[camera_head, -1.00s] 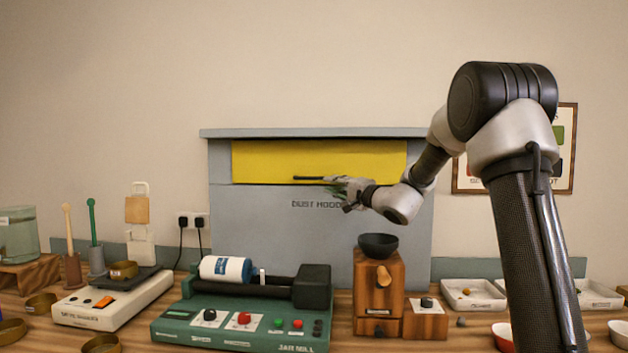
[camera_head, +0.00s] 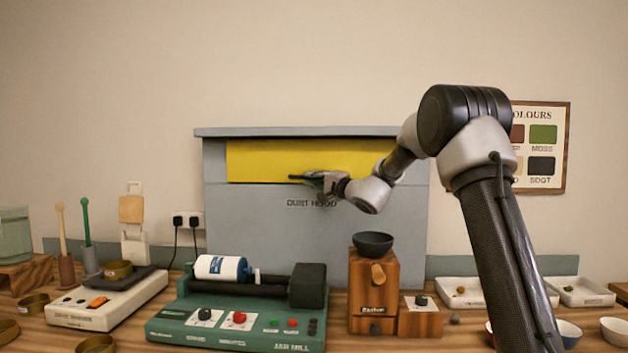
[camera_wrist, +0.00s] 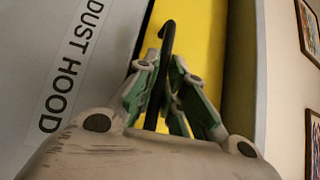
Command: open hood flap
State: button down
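The grey dust hood (camera_head: 240,235) stands against the wall at the back of the table. Its yellow flap (camera_head: 290,157) lies across the upper front, under the hood's top, and also fills the middle of the wrist view (camera_wrist: 205,40). A dark bar handle (camera_head: 300,177) runs along the flap's lower edge. My gripper (camera_head: 325,182) is at the handle's right part. In the wrist view, the black handle (camera_wrist: 167,40) passes between the green-padded fingers (camera_wrist: 164,85), which appear closed in on it from both sides. The flap appears down; any gap at its edge is too small to tell.
Below the hood stand a green jar mill (camera_head: 235,325), a wooden grinder (camera_head: 372,290) with a dark bowl (camera_head: 373,243) on top, and a pale scale (camera_head: 105,305). Trays (camera_head: 580,290) are at right. The air before the flap's left half is clear.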

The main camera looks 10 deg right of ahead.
jog(key=shift+s, duration=0.1)
jog(key=s+a+r+m+g+h, duration=0.1)
jog(key=s+r, duration=0.3)
jog(key=r, duration=0.4)
jog(key=s+a+r+m+g+h, duration=0.1)
jog(key=s+r+m+g, duration=0.3)
jog(key=r, duration=0.3)
jog(key=shift+s+a+r, duration=0.25)
jog(key=shift+a+r, duration=0.1)
dwell(0.5)
dwell(0.5)
